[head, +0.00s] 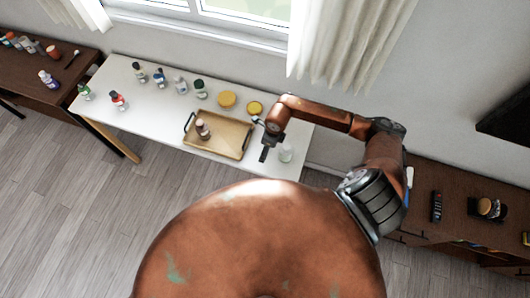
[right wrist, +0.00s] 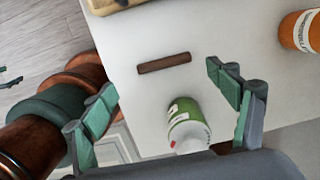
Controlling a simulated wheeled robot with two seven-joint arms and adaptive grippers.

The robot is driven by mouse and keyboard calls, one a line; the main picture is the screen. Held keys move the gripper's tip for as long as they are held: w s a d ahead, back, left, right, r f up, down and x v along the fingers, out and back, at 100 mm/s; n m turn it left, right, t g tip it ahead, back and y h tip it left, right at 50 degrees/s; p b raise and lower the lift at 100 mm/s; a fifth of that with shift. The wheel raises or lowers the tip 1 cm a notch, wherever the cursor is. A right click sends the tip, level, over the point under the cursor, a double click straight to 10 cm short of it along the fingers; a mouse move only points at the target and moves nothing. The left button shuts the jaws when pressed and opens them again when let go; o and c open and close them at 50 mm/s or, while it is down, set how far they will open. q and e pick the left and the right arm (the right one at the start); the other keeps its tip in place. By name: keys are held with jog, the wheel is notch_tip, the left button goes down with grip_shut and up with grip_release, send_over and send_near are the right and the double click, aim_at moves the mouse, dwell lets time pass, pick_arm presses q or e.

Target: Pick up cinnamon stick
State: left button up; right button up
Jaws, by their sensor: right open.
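The cinnamon stick (right wrist: 164,63) is a short brown stick lying flat on the white table in the right wrist view. My right gripper (right wrist: 160,82) is open, its two green-padded fingers spread wide with nothing gripped. The stick lies beyond the fingertips, roughly across the gap between them. In the head view my right gripper (head: 268,150) hangs over the right part of the table, beside the tray; I cannot make out the stick there. My left gripper is not clearly seen in either view.
A white bottle with a green label (right wrist: 186,125) stands between the right fingers, nearer the palm. An orange-labelled container (right wrist: 302,32) is at the right. A tan tray (head: 232,135) holds a small bottle. Several bottles and yellow-lidded jars (head: 227,99) line the white table (head: 150,118).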

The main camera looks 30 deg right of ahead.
jog(key=f, duration=0.2)
jog(key=w+f+p, duration=0.1)
jog(key=f, duration=0.1)
jog(key=shift+f, duration=0.5)
jog(key=shift+c, duration=0.4)
jog(key=c, duration=0.8)
